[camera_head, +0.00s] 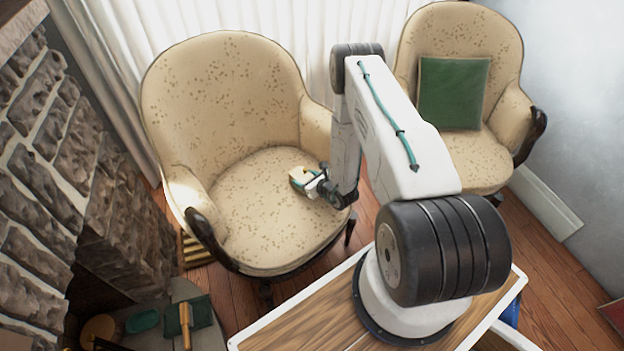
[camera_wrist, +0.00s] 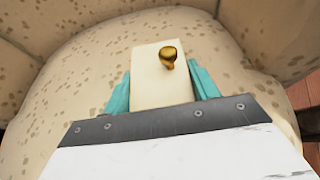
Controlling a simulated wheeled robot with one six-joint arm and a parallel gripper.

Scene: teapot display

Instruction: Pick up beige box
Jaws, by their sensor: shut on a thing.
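The beige box (camera_wrist: 150,87) is a small pale block with a round brass-coloured knob (camera_wrist: 170,54) on its face. In the wrist view it sits between the two teal fingers of my gripper (camera_wrist: 160,88), which is shut on it. In the head view the box (camera_head: 299,174) shows small at the end of my arm, over the seat of the left armchair (camera_head: 262,205). My gripper (camera_head: 306,181) partly hides it there. I cannot tell whether the box touches the seat or is just above it.
The left armchair's arms and back surround the seat. A second armchair (camera_head: 478,160) with a green cushion (camera_head: 453,92) stands at the right. A stone wall (camera_head: 45,190) is at the left. A green item (camera_head: 142,321) and other small things lie at the bottom left.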

